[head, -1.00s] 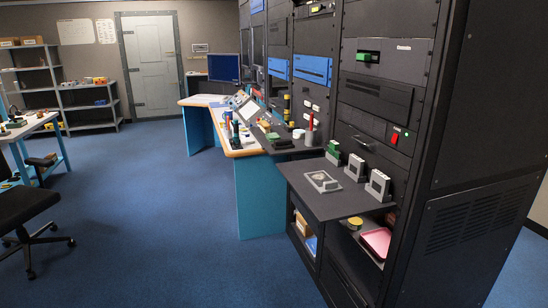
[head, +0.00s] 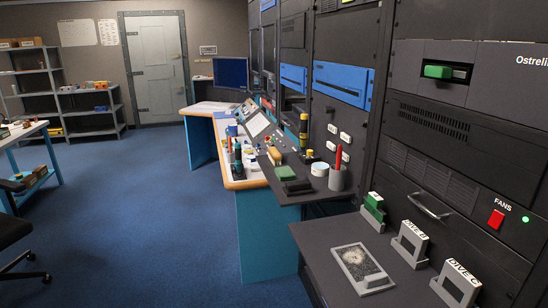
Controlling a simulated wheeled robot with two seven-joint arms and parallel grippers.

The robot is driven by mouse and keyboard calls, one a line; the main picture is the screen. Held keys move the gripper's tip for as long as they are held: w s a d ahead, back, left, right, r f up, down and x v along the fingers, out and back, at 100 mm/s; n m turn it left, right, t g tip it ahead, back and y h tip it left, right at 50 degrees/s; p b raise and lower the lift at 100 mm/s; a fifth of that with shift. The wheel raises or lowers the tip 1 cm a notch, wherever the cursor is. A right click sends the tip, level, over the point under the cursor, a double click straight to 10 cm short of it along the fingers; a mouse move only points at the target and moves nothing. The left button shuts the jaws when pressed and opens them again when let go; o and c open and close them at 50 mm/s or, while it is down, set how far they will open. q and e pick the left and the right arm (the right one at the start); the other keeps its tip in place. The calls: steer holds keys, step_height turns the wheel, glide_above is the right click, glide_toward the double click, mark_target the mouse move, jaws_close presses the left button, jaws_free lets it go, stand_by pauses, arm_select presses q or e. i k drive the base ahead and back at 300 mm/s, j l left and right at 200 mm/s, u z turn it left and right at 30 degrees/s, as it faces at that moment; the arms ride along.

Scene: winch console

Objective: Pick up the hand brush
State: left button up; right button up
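I cannot make out the hand brush for certain. On the near end of the console desk (head: 235,184) lie a green block (head: 285,173) and a dark flat block (head: 298,187), too small to name surely. A white round tub (head: 319,169) and a dark grey cup (head: 338,180) holding a red stick stand to their right. Neither of my grippers is in view.
A dark pull-out shelf (head: 325,235) at the front right holds a grey plate (head: 361,267) and upright holders, two marked DIVE B (head: 409,244) and DIVE C (head: 457,284). Black racks (head: 450,130) wall the right side. Blue floor (head: 150,210) lies clear left of the desk.

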mark_target(275, 156)
steer(key=i+j+z, duration=0.15)
steer(key=z, duration=0.3)
steer(key=i+j+z, duration=0.15)
steer(key=z, duration=0.25)
steer(key=j+z, duration=0.25)
steer(key=z, duration=0.2)
steer(key=i, duration=0.05)
